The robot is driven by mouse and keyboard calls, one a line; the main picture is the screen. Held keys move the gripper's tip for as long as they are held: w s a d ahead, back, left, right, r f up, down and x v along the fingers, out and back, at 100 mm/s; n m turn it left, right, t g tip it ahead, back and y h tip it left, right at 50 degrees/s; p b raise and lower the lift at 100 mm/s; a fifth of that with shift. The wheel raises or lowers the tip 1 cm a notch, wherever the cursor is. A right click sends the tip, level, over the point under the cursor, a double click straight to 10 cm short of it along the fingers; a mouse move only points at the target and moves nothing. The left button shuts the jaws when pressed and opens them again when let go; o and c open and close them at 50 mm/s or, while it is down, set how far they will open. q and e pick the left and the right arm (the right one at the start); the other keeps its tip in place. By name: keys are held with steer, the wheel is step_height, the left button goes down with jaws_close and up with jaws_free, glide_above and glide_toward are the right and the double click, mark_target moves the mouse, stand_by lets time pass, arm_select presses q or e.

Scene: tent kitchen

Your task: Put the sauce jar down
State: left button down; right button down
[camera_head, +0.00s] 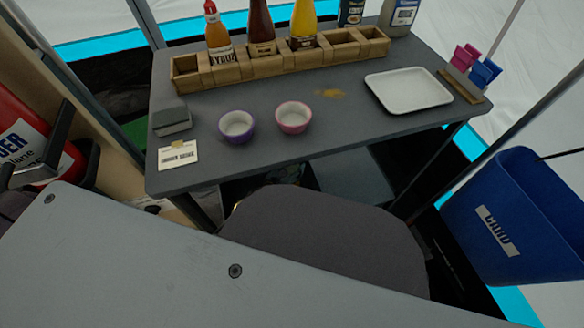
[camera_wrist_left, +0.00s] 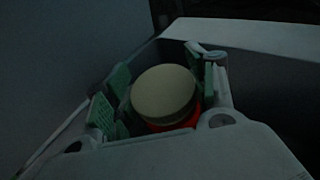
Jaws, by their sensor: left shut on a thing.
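In the left wrist view my left gripper (camera_wrist_left: 157,88) is shut on a round jar with a pale beige lid (camera_wrist_left: 163,92) and a red body below it, which I take for the sauce jar. Green finger pads stand on both sides of it. Most of the body is hidden under the lid. I cannot clearly make out this gripper or jar in the head view. There a wooden rack (camera_head: 225,74) on the grey table (camera_head: 350,125) holds an orange syrup bottle (camera_head: 219,38), a brown bottle (camera_head: 262,28) and a yellow bottle (camera_head: 302,25). Some of its slots are empty. My right gripper is not in view.
A purple bowl (camera_head: 237,126), a pink bowl (camera_head: 294,117), a white tray (camera_head: 408,90), a grey box (camera_head: 172,118) and a small card (camera_head: 178,156) are on the table. A grey seat (camera_head: 325,240) stands in front; a blue bin (camera_head: 520,210) is right.

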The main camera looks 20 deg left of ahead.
arm_select(q)
steer(key=shift+r, duration=0.1)
steer(key=c, duration=0.5)
jaws_free()
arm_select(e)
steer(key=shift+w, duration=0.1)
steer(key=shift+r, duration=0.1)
arm_select(q)
steer(key=shift+s+a+r, duration=0.1)
steer(key=shift+s, duration=0.4)
steer(key=shift+p+v, duration=0.6)
steer(key=shift+v, duration=0.55)
steer(key=p+v, duration=0.2)
steer(key=v, duration=0.6)
steer(key=shift+s+r, duration=0.15)
steer(key=shift+s, duration=0.15)
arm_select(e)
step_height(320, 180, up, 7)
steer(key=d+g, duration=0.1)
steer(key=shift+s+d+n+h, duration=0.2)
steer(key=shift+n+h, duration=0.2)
arm_select(q)
steer(key=shift+a, duration=0.1)
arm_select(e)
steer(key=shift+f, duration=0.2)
